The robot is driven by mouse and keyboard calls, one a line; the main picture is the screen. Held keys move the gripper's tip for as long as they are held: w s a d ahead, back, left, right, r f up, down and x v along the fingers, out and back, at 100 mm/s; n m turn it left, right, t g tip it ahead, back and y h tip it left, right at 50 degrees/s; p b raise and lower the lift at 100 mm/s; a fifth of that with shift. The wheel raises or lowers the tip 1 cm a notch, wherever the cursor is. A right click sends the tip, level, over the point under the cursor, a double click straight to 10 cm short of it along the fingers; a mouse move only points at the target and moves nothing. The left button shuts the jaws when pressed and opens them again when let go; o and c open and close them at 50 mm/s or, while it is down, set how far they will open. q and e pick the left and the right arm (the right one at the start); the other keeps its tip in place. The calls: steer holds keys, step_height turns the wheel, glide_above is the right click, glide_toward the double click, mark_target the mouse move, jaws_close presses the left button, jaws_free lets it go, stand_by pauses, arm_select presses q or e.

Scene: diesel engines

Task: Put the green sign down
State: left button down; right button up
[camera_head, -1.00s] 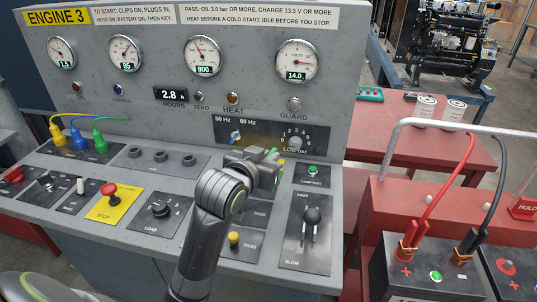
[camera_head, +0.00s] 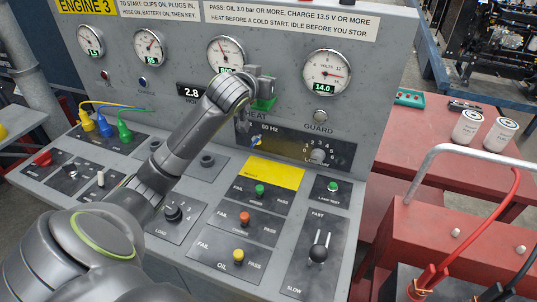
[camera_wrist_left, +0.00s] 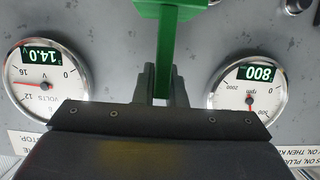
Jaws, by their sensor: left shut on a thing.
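My left gripper (camera_head: 265,84) is up in front of the gauge wall, between the rpm gauge and the volts gauge. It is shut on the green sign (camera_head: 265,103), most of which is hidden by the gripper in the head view. In the left wrist view the green sign (camera_wrist_left: 166,45) is a wide bar with a narrower stem, and the stem sits between the fingers (camera_wrist_left: 163,85). The sign appears clear of the sloped desk. My right gripper is not in view.
Below the gripper is a yellow plate (camera_head: 275,173) on the desk, with green, orange and yellow knobs (camera_head: 238,252) under it. A black lever (camera_head: 318,253) stands to the right. A red table (camera_head: 425,130) with two white canisters (camera_head: 468,127) is beyond the panel.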

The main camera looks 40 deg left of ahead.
arm_select(q)
step_height(320, 180, down, 19)
steer(key=shift+f+p, duration=0.1)
steer(key=shift+p, duration=1)
step_height(320, 180, down, 5)
steer(key=shift+r, duration=0.1)
steer(key=shift+f, duration=0.2)
steer(key=c, duration=1.5)
jaws_free()
steer(key=shift+r, duration=0.1)
